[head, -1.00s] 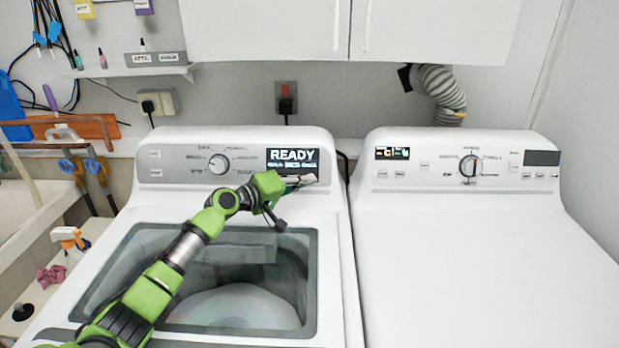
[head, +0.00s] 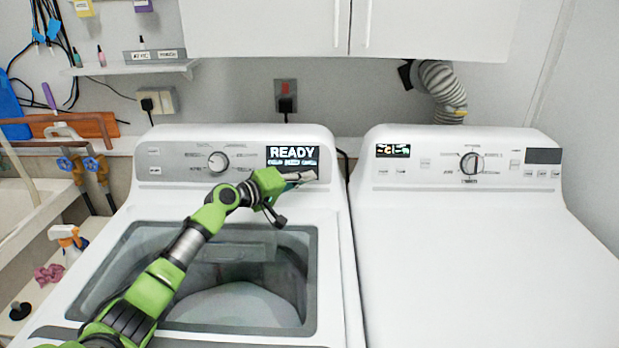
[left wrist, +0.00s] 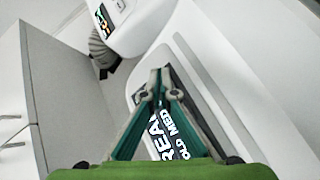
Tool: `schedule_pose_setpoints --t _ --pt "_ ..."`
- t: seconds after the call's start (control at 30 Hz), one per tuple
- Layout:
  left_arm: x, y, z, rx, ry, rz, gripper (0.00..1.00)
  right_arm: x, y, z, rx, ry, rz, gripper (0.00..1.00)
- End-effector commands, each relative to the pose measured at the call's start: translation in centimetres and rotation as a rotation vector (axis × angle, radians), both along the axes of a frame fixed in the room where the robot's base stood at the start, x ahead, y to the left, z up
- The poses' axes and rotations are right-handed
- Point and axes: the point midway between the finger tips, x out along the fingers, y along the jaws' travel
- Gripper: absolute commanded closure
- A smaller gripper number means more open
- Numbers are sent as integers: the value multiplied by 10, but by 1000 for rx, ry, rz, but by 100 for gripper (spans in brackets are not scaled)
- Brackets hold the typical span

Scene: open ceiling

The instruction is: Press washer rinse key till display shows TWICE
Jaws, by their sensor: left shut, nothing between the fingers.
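The left washer (head: 120,215) is a white top loader with a grey control panel, a round dial (head: 218,162) and a lit display (head: 292,157). The display reads READY, with a smaller line under it. My left gripper (head: 306,178) is shut and empty at the panel, just below and right of the display. In the left wrist view its fingertips (left wrist: 158,76) meet in front of the panel, partly covering the display text (left wrist: 165,135). The rinse key cannot be made out; the gripper may hide it. I cannot tell whether the fingertips touch the panel. My right gripper is not in view.
A second white machine (head: 480,240) with its own dial and display stands close on the right. White cabinets (head: 265,30) hang above. The washer's drum opening (head: 240,275) lies below my arm. A spray bottle (head: 68,240) stands at the left.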

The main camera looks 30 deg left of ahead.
Motion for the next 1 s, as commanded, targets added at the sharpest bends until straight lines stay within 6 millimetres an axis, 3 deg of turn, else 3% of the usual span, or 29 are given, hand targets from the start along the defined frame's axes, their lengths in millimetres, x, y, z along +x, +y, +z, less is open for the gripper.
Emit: schedule_pose_setpoints --t 1.0 --pt "5 2 -2 0 0 0 100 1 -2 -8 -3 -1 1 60"
